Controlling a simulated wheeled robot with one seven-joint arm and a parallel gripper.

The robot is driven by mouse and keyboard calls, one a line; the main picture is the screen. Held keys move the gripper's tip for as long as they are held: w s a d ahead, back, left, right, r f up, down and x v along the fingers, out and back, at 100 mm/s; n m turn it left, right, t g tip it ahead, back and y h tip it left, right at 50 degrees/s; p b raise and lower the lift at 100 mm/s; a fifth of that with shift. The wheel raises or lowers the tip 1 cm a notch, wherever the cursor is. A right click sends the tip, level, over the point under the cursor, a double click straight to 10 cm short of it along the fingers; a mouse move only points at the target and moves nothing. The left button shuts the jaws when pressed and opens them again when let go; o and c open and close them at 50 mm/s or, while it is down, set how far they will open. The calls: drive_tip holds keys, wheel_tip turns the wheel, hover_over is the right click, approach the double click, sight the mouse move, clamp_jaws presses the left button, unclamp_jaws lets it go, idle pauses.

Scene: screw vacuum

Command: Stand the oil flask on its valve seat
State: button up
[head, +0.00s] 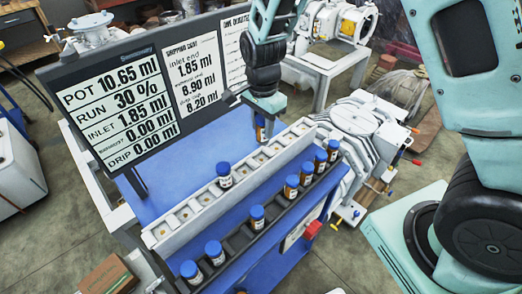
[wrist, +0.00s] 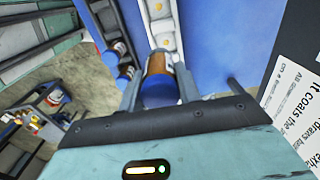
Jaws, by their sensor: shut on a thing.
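My gripper (head: 264,108) is shut on a brown oil flask with a blue cap (wrist: 160,80). The held flask also shows in the head view (head: 261,132), roughly upright at the back edge of the white rail of valve seats (head: 160,236). I cannot tell whether its base touches the rail. In the wrist view the white rail (wrist: 163,28) runs beyond the flask, and the fingers lie on both sides of it. Another flask (head: 224,176) stands on the rail nearer the left end. Several seats between them look empty.
A dark rack (head: 238,241) in front of the rail holds several blue-capped flasks, including one at its left end (head: 190,271). A board (head: 118,103) with readings stands behind the blue bench (head: 165,178). A grey pump body (head: 365,120) is at the rail's right end.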

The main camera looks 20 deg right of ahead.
sight(261, 133)
drive_tip(key=f, duration=0.2)
drive_tip(key=w+f+p, duration=0.1)
drive_tip(key=f, duration=0.1)
drive_tip(key=shift+w+d+f, duration=0.1)
drive_tip(key=shift+w+f, duration=0.05)
drive_tip(key=shift+f, duration=0.1)
drive_tip(key=shift+f+p, duration=0.7)
drive_tip(key=shift+f, duration=1.65)
drive_tip(key=shift+f, duration=0.1)
drive_tip(key=o, duration=1)
